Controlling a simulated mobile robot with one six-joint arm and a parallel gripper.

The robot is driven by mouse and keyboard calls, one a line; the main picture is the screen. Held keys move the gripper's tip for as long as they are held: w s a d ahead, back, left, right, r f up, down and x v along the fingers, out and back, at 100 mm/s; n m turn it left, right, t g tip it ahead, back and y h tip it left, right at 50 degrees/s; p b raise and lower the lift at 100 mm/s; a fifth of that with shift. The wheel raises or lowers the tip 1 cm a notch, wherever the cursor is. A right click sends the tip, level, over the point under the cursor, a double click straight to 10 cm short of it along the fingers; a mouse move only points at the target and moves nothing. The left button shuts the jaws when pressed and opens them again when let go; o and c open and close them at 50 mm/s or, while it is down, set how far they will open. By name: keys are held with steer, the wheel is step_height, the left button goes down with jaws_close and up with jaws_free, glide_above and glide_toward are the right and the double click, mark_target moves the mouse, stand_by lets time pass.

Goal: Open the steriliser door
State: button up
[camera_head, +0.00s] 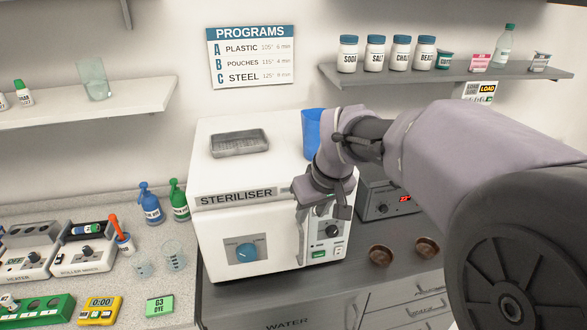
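The steriliser (222,222) is a white box with a grey label strip on the counter at the picture's centre. The front looks closed. My arm reaches in from the right, and my gripper (304,212) points down at the right part of the front, by a grey vertical bar that may be the door handle. Whether the fingers touch or hold it is unclear, because my wrist hides the upper right of the front.
A metal tray (240,144) and a blue cup (312,133) stand on the steriliser. Spray bottles (149,204), beakers and small devices crowd the left counter.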

steer(key=b, duration=0.1)
glide_toward(302, 241)
steer(key=b+x, duration=0.2)
steer(key=x, duration=0.9)
steer(key=shift+w+f, duration=0.1)
steer(key=shift+f, duration=0.15)
jaws_close()
stand_by(0.6)
